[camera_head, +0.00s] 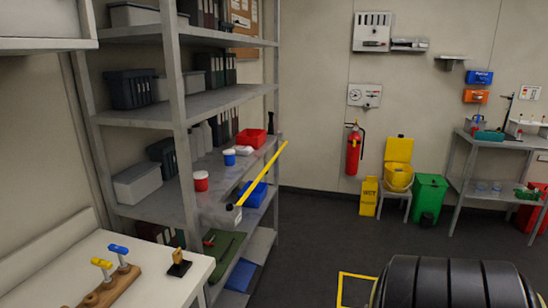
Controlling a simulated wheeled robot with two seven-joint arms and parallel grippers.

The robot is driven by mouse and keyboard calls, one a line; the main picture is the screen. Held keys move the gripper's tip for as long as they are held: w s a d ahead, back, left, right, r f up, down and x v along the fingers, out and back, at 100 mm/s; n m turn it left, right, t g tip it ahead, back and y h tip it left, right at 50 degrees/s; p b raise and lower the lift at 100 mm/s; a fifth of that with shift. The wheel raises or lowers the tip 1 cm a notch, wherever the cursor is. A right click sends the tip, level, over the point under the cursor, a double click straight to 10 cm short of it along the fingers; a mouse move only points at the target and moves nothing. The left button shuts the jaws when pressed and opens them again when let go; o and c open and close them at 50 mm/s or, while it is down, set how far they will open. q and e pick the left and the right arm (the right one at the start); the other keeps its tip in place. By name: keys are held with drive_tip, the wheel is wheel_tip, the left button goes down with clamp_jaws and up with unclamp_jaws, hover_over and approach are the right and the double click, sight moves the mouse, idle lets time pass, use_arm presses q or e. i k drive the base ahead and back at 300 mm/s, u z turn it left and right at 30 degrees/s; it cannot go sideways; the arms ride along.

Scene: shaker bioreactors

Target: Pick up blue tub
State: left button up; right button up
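A blue open tub (252,194) sits on the metal shelf unit left of centre, low on its right end. A yellow pole (262,174) passes in front of it and hides part of it. A smaller round blue container with a white lid (229,158) stands on the shelf above, left of a red tub (251,138). Neither of my grippers is in view.
A white bench (170,285) with a wooden rack (110,288) is at lower left. A red-and-white jar (201,181) stands on the shelf. A large black ribbed object (455,283) fills the lower right. Dark floor (310,230) is clear right of the shelves.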

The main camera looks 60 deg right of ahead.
sight(228, 155)
drive_tip(key=z, duration=1.6)
